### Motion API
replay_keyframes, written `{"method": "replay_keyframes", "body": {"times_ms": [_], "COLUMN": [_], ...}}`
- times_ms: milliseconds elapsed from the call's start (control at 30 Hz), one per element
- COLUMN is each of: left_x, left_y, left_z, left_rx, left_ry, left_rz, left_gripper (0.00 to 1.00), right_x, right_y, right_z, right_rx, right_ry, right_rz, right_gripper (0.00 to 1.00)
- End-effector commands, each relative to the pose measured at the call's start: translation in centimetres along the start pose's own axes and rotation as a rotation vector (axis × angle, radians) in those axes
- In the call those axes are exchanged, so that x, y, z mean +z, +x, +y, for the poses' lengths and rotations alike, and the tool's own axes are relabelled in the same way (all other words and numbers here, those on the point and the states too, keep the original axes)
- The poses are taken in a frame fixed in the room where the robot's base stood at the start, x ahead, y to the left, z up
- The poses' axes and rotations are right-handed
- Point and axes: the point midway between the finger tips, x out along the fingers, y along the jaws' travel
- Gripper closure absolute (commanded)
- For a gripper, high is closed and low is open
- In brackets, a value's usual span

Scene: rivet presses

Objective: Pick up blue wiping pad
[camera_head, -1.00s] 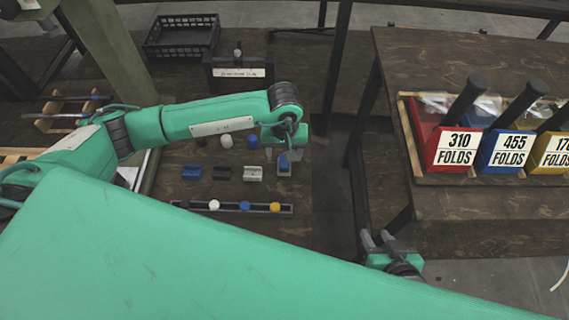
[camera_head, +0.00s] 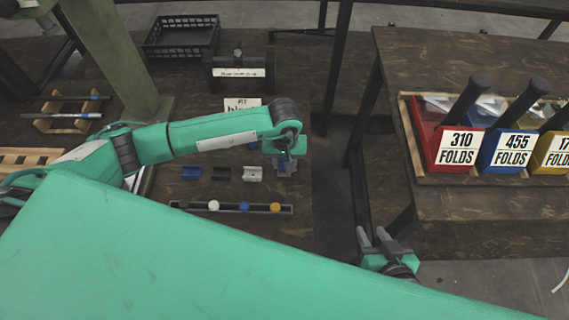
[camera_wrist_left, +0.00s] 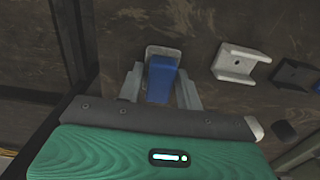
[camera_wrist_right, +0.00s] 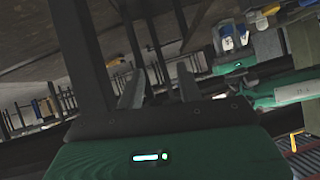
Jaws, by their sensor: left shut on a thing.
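The blue wiping pad (camera_wrist_left: 161,80) stands between the fingers of my left gripper (camera_wrist_left: 160,90) in the left wrist view. The fingers are shut on its sides. A grey holder (camera_wrist_left: 164,52) shows at the pad's far end; I cannot tell whether the pad is clear of it. In the head view my left gripper (camera_head: 287,158) is low over the grey holder (camera_head: 285,168) on the dark table, and the pad is mostly hidden there. My right gripper (camera_head: 378,246) is open and empty near the right table; its fingers stand apart in the right wrist view (camera_wrist_right: 158,90).
Blue, black and white brackets (camera_head: 252,174) lie left of the holder. A rail with coloured knobs (camera_head: 230,207) is in front of them. A labelled fixture (camera_head: 238,72) and black crate (camera_head: 182,37) stand behind. Red, blue and yellow bins (camera_head: 456,150) sit on the right table.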

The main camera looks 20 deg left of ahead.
Motion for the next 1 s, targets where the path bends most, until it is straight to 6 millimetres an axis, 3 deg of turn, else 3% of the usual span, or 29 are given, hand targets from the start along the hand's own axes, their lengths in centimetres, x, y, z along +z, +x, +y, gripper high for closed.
{"method": "replay_keyframes", "body": {"times_ms": [267, 467, 667, 1000], "left_x": [0.0, -0.1, -0.1, -0.1], "left_y": [-0.2, -2.1, -6.6, -16.0], "left_z": [0.0, 0.0, 0.0, 0.0], "left_rx": [0.001, 0.001, 0.001, 0.001], "left_ry": [0.0, 0.001, 0.002, 0.001], "left_rz": [0.0, 0.003, 0.005, 0.004], "left_gripper": [0.86, 0.86, 0.86, 0.86], "right_x": [0.0, 0.2, 0.2, 0.8], "right_y": [0.0, -0.3, -0.9, -2.2], "right_z": [0.0, 0.2, 1.4, 2.8], "right_rx": [0.0, 0.006, 0.036, 0.076], "right_ry": [0.0, -0.002, -0.003, -0.003], "right_rz": [-0.002, -0.033, -0.104, -0.233], "right_gripper": [0.64, 0.64, 0.64, 0.64]}}
